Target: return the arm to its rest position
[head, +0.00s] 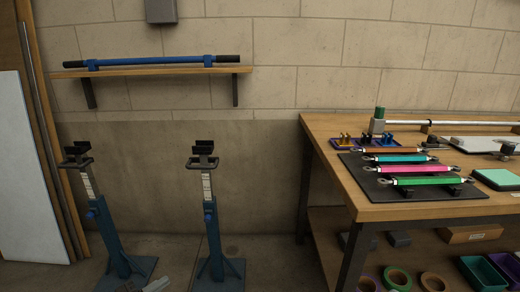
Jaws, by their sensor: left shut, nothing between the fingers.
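Only a small part of my left gripper (158,283) shows, as a grey piece at the bottom edge of the head view, low between the two blue stands. It is shut and holds nothing. The rest of my left arm is out of view. My right gripper is not in view.
Two blue stands (115,243) (212,240) stand on the floor by the wall. A wall shelf (150,72) carries a blue tube (150,62) with dark ends. At right, a workbench (400,212) holds a dark mat (362,180) with several coloured tubes. Bins and tape rolls sit below.

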